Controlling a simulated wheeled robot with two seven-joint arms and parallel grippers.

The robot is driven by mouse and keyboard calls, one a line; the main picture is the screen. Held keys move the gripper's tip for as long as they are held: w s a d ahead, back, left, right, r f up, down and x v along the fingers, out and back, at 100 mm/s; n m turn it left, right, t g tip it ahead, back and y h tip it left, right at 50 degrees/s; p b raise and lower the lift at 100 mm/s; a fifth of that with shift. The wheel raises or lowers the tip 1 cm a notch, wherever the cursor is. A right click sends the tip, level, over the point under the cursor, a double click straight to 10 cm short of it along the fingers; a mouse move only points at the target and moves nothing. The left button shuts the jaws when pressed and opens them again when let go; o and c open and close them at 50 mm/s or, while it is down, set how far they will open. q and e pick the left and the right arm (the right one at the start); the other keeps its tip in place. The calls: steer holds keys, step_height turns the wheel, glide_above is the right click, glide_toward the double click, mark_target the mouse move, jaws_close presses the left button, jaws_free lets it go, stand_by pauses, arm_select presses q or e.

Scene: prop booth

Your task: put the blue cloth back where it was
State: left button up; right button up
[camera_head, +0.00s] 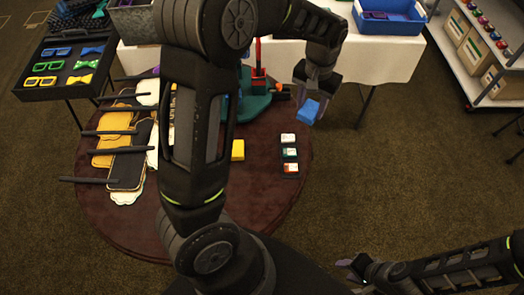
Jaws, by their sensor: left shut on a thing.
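The blue cloth (307,111) shows as a small folded blue block, held up in the air off the right back edge of the round table. My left gripper (312,92) is shut on it, with the fingers on its upper part. My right gripper (350,272) is low at the bottom right, away from the table and the cloth; its finger gap is hard to make out. My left arm crosses the middle of the view and hides part of the round table.
The round brown table (265,205) holds a yellow block (238,150), several small labelled pieces (289,153), a green-based stand (252,105) and sign props (128,168). Behind are a white-covered table (385,62) with a blue crate (392,26), and a shelf (478,50) at right.

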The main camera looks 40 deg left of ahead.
arm_select(q)
steer(key=s+a+f+n+b, duration=0.1)
steer(key=s+a+f+n, duration=0.1)
steer(key=s+a+f, duration=0.5)
steer(key=s+a, duration=0.2)
steer(key=a, duration=0.1)
steer(key=shift+f+n, duration=0.25)
steer(key=shift+n, duration=0.05)
steer(key=shift+s, duration=0.1)
glide_above(261, 151)
step_height(261, 151, down, 6)
steer(key=shift+d+r, duration=0.1)
steer(key=shift+f, duration=2.1)
steer(key=shift+f, duration=0.1)
steer(key=o, duration=1.3)
